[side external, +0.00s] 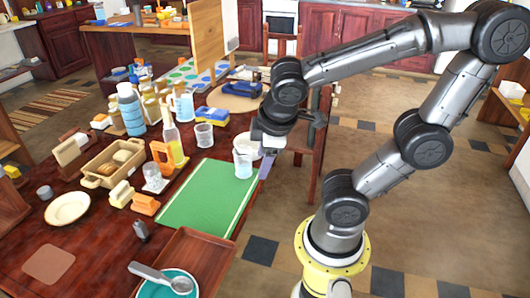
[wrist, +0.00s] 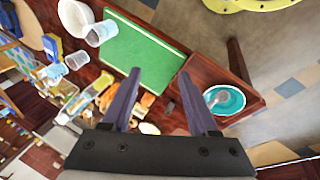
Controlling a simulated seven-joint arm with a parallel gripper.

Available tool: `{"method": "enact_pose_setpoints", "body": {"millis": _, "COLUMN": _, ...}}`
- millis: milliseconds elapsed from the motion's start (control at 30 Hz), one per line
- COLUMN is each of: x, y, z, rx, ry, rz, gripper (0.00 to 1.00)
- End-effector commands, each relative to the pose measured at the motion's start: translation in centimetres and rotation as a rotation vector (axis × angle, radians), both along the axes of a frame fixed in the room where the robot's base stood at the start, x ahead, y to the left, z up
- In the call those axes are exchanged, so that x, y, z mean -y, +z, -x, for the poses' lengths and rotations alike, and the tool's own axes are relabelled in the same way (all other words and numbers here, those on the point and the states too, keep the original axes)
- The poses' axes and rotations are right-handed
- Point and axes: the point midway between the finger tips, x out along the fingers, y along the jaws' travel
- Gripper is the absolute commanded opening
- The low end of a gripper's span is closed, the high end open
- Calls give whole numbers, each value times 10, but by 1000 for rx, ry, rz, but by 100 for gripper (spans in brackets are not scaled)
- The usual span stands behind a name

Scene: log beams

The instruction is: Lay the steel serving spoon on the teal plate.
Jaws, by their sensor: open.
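The steel serving spoon (side external: 155,275) lies across the teal plate (side external: 158,291) at the bottom of the side view. Its bowl rests over the plate and its handle reaches past the rim to the left. In the wrist view the spoon (wrist: 216,99) also shows over the teal plate (wrist: 233,104), right of my fingers. My gripper (wrist: 158,73) is open with nothing between its fingers. In the side view it is up at the table's right edge, beyond the green board and well away from the spoon.
The plate is on a brown wooden tray (side external: 200,258). A green board (side external: 205,198) lies behind it, with a clear cup (side external: 243,165) and a white bowl (side external: 246,146) near my gripper. Bottles, a basket (side external: 112,160) and blocks crowd the left side.

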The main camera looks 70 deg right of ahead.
Motion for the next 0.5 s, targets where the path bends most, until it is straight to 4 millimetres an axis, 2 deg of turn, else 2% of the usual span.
{"method": "enact_pose_setpoints", "body": {"millis": 100, "x": -15, "y": 21, "z": 10, "rx": 136, "ry": -162, "rz": -202, "gripper": 60}}
{"method": "enact_pose_setpoints", "body": {"millis": 200, "x": -26, "y": 33, "z": 13, "rx": 211, "ry": -236, "rz": -314, "gripper": 60}}
{"method": "enact_pose_setpoints", "body": {"millis": 333, "x": -33, "y": 41, "z": 15, "rx": 256, "ry": -277, "rz": -383, "gripper": 60}}
{"method": "enact_pose_setpoints", "body": {"millis": 500, "x": -34, "y": 42, "z": 15, "rx": 259, "ry": -281, "rz": -391, "gripper": 60}}
